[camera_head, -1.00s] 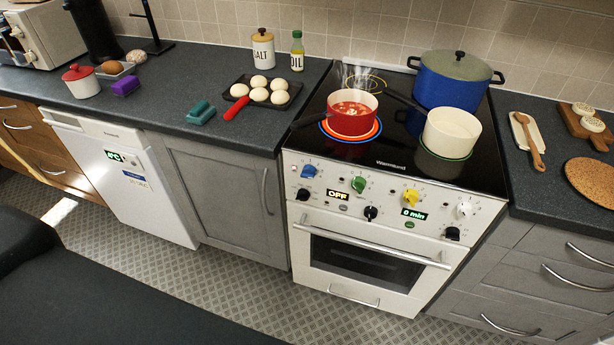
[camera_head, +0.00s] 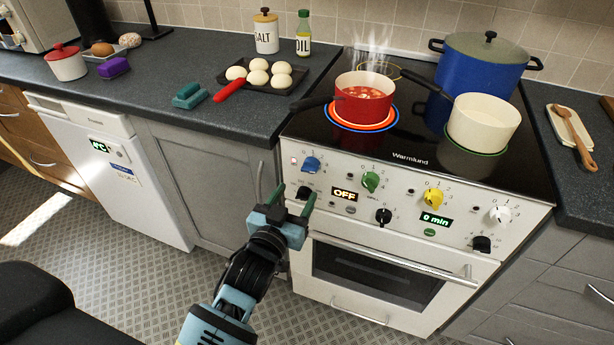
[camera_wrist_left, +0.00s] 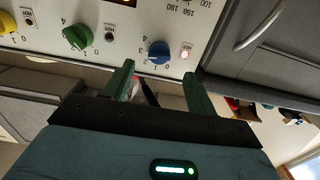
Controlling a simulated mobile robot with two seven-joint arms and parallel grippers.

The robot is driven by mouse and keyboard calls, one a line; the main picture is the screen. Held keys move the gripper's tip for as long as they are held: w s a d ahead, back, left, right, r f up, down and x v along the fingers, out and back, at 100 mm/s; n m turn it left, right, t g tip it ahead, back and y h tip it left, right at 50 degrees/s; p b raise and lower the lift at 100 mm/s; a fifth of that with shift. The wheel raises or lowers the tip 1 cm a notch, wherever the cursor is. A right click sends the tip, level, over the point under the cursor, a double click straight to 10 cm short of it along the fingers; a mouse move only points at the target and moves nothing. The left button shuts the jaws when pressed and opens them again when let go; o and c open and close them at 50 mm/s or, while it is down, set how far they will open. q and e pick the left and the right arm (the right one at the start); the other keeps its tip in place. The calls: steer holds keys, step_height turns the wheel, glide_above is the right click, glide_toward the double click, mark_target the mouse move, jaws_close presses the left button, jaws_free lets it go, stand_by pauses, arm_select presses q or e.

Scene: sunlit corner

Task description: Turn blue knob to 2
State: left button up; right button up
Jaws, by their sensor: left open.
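The blue knob (camera_head: 311,164) is at the upper left of the stove's front panel, and it also shows in the left wrist view (camera_wrist_left: 158,52). The number it points to is too small to tell in the head view. My left gripper (camera_head: 292,202) is open and empty, in front of the stove's left edge and below the blue knob. In the left wrist view the two green fingers (camera_wrist_left: 159,76) reach toward the panel, with the blue knob just beyond and between their tips. They appear apart from it. My right gripper is not in view.
The panel also has a green knob (camera_head: 370,181), a yellow knob (camera_head: 433,197), a white knob (camera_head: 500,214) and several black knobs. The oven handle (camera_head: 395,259) juts out below. A steaming red pot (camera_head: 362,103) stands on the hob above, its handle pointing left.

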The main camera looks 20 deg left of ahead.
mark_target(308, 172)
arm_select(q)
steer(key=shift+w+r, duration=0.25)
steer(key=shift+w, duration=0.05)
steer(key=shift+w+d, duration=0.15)
steer(key=shift+w, duration=3.6)
steer(key=shift+c, duration=0.4)
steer(key=c, duration=0.9)
